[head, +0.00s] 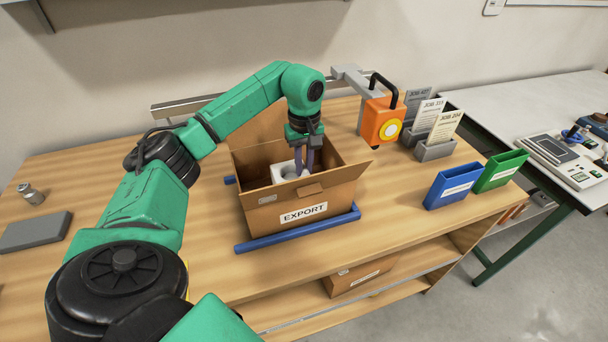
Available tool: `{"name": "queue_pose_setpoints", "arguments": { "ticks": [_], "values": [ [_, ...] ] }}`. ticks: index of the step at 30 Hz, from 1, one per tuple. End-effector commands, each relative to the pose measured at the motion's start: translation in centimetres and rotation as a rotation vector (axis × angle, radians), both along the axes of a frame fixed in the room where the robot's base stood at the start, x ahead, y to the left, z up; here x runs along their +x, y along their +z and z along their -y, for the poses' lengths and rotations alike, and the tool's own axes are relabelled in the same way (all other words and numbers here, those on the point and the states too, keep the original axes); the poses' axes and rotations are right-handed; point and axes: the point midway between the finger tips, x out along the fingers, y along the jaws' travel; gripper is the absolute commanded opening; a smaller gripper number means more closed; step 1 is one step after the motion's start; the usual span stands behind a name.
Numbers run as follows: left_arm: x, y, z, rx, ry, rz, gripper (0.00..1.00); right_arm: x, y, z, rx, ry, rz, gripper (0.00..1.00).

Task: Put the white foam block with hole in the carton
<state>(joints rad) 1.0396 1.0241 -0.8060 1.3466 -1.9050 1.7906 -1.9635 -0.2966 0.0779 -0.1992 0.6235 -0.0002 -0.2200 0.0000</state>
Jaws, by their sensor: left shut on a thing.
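The open carton (262,203) stands on the wooden table, with an "EXPORT" label on its front wall and its flaps folded out. The white foam block with hole (283,171) is inside the carton, partly hidden by the gripper and the front wall. My left gripper (304,170) reaches down into the carton from above and is shut on the foam block. Whether the block touches the carton floor cannot be seen. My right gripper is not in view.
Blue rails (300,229) border the carton. An orange device (381,122), card holders (434,150), a blue bin (452,185) and a green bin (500,171) stand to the right. A grey plate (36,231) and metal weight (31,194) lie left. The front right tabletop is clear.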

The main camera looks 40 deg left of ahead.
Motion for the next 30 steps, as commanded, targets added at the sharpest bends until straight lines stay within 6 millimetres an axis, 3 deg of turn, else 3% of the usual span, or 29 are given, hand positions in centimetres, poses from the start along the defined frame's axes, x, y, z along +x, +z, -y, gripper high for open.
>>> {"name": "queue_pose_setpoints", "arguments": {
  "ticks": [6, 15, 16, 18, 30],
  "values": [
    [-0.1, -3.5, 0.0, 0.0, 0.001, -0.001, 0.0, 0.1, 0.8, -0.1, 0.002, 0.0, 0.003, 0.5],
    [0.0, -4.0, 0.0, 0.001, 0.0, -0.001, 0.0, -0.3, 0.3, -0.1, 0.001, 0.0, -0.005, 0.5],
    [0.0, -3.8, 0.0, 0.0, 0.0, 0.0, 0.3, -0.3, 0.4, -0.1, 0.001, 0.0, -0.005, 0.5],
    [0.0, -3.8, 0.0, 0.001, 0.0, -0.001, 0.49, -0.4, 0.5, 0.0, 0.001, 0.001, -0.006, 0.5],
    [0.0, -3.1, 0.0, 0.0, 0.0, 0.002, 0.49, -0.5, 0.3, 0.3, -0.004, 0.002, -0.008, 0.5]
  ]
}}
